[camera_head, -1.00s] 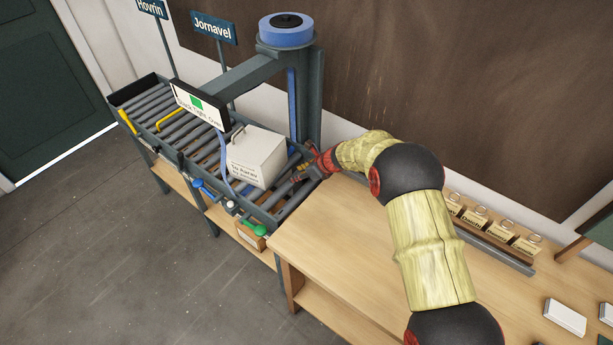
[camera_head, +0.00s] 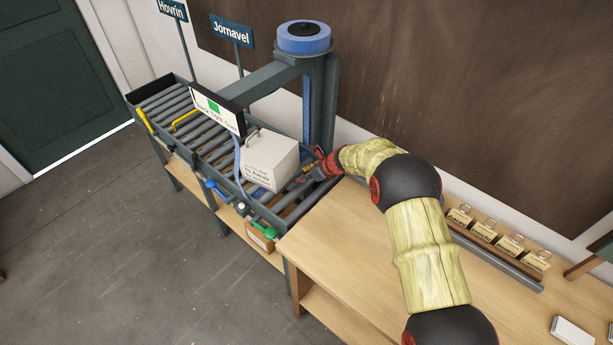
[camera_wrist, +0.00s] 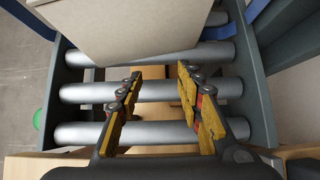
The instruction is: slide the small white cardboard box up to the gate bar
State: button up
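The small white cardboard box (camera_head: 270,160) sits upright on the roller conveyor (camera_head: 291,206), near its right end, with a handle on top. Its lower part shows large at the top of the wrist view (camera_wrist: 130,25). My gripper (camera_head: 316,174) is low over the rollers at the box's right side. In the wrist view its two yellow fingers (camera_wrist: 159,75) stand apart with nothing between them, just short of the box; I cannot tell if they touch it. A yellow bar (camera_head: 186,120) crosses the rollers left of the box, beyond the hanging sign; it may be the gate bar.
A sign with a green square (camera_head: 215,108) hangs over the conveyor left of the box. A column with a blue top (camera_head: 304,38) stands behind it. A blue hose runs down the front side. The rollers further left are clear. A wooden bench (camera_head: 345,235) adjoins on the right.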

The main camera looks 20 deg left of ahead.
aim_at(291, 171)
jog(key=shift+w+a+p, duration=0.3)
jog(key=shift+a+p, duration=0.2)
jog(key=shift+a, duration=0.4)
jog(key=shift+w+a+p, duration=0.25)
jog(key=shift+a+p, duration=0.2)
jog(key=shift+a, duration=0.4)
jog(key=shift+w+a+r, duration=0.1)
jog(key=shift+a, duration=0.2)
jog(key=s+d+r, duration=0.1)
jog(key=d+r, duration=0.1)
jog(key=d, duration=0.3)
jog(key=shift+s+d+r, duration=0.25)
jog(key=shift+s+r, duration=0.1)
jog(key=shift+s, duration=0.05)
